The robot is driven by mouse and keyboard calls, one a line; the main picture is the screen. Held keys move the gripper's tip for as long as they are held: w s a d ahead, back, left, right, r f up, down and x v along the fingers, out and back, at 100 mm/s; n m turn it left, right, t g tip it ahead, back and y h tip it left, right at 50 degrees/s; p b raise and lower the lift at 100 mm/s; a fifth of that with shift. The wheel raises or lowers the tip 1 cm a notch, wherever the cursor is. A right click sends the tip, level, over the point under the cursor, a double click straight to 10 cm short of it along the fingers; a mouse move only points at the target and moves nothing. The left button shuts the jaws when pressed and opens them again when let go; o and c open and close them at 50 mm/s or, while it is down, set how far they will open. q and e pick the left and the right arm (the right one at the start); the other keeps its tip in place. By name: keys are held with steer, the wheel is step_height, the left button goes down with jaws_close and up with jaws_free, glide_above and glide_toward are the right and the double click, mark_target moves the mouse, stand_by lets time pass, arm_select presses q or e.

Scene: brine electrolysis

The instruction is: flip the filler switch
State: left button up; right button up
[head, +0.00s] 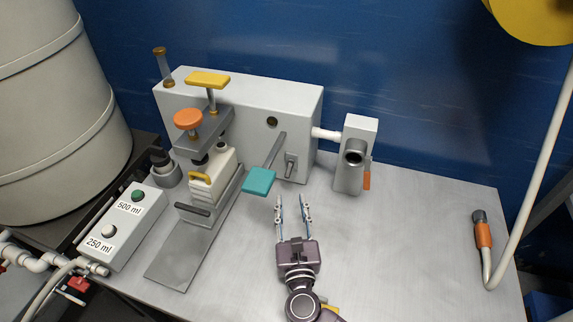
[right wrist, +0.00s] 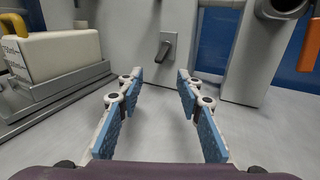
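The filler switch (head: 290,163) is a small dark grey toggle on a light plate, low on the front of the grey filling machine (head: 300,110). In the right wrist view the switch (right wrist: 166,48) shows ahead, its lever tilted downward. My right gripper (head: 291,203) is open and empty, in front of and below the switch, apart from it. Its two blue-padded fingers (right wrist: 159,85) point at the machine front, with the switch seen beyond the gap between them. My left gripper is not in view.
A teal paddle (head: 259,181) juts out left of the switch. A white jug (head: 213,172) with a yellow handle stands in the machine's holder. A grey spout unit (head: 349,170) stands to the right. The table's right part (head: 420,230) is mostly clear.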

mark_target(289, 171)
steer(key=shift+w, duration=0.4)
steer(key=w, duration=0.6)
steer(key=shift+w+r, duration=0.1)
steer(key=shift+w, duration=0.5)
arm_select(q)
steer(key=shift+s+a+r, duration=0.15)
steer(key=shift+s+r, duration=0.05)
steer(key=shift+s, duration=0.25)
arm_select(e)
steer(key=shift+c, duration=0.6)
jaws_close()
